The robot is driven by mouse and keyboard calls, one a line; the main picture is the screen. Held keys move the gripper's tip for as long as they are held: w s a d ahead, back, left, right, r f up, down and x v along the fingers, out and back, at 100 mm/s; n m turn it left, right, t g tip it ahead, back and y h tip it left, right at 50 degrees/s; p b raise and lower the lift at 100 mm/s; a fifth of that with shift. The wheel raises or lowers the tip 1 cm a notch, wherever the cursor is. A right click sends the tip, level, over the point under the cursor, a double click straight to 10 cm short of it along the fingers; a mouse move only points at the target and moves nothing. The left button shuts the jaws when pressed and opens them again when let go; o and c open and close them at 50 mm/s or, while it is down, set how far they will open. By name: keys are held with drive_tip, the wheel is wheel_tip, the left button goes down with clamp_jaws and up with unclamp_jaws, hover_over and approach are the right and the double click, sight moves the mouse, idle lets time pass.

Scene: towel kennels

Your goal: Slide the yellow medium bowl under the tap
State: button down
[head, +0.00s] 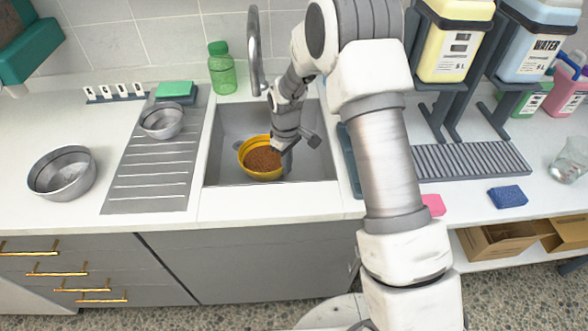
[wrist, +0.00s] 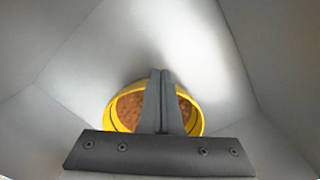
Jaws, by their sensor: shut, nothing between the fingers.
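The yellow medium bowl (head: 252,165) sits in the sink basin, toward its front left, with brown kibble-like pieces inside. It also shows in the wrist view (wrist: 112,122), partly hidden behind my gripper. My gripper (head: 279,150) reaches down into the sink at the bowl's right side. In the wrist view its fingers (wrist: 161,75) are shut together with nothing between them, in front of the bowl. I cannot tell whether they touch it.
The sink (head: 226,125) has walls all round. A metal bowl (head: 162,120) stands on the drainboard (head: 147,185) to the left, another metal bowl (head: 62,174) on the counter. A green bottle (head: 222,72) stands behind the sink. Dispensers (head: 453,45) stand at the right.

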drive_tip(key=shift+r, duration=0.1)
drive_tip(key=s+d+r+m+t+p, duration=0.1)
drive_tip(key=s+d+r+m+p, duration=0.15)
drive_tip(key=r, duration=0.75)
drive_tip(key=s+d+r+m+t+p, duration=0.1)
drive_tip(key=s+d+r+p, duration=0.2)
drive_tip(key=r, duration=0.7)
drive_tip(key=s+d+r+m+t+p, duration=0.15)
drive_tip(key=s+r, duration=0.25)
drive_tip(key=r, duration=0.7)
drive_tip(key=s+d+r+m+t, duration=0.1)
drive_tip(key=s+d+r+m, duration=0.1)
drive_tip(key=s, duration=0.7)
drive_tip(key=s+d+r+m+t, duration=0.1)
drive_tip(key=s+d+r+m, duration=0.1)
drive_tip(key=s, duration=0.6)
drive_tip(key=shift+s+d+r+m+b, duration=0.35)
drive_tip(key=shift+d+r+m+b, duration=0.1)
drive_tip(key=shift+d+r, duration=0.45)
